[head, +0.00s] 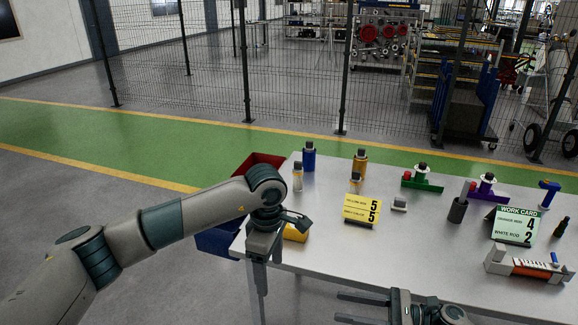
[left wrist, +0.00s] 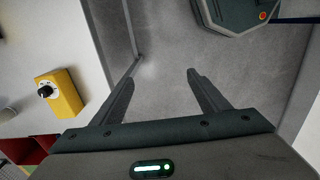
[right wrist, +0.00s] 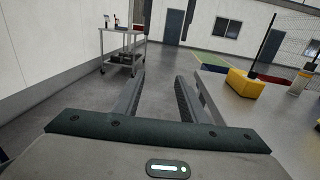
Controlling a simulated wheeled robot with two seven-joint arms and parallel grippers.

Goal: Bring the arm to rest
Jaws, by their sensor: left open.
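My left gripper (head: 267,290) hangs fingers down beside the near left edge of the grey table (head: 400,245). Its fingers also show apart and empty in the left wrist view (left wrist: 160,75), over the floor. My right gripper (head: 338,307) is low in the head view, at the table's near edge, with its fingers pointing left. In the right wrist view (right wrist: 160,78) its fingers are spread with nothing between them. The left arm (head: 130,235) reaches in from the left, bent at the wrist. Most of the right arm is out of view.
A yellow block (head: 296,232) is close to the left gripper. A red bin (head: 262,160) and a blue bin (head: 215,242) stand at the table's left. A yellow card (head: 360,210), a green work card (head: 515,225) and several cylinders stand on the table. Its middle front is clear.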

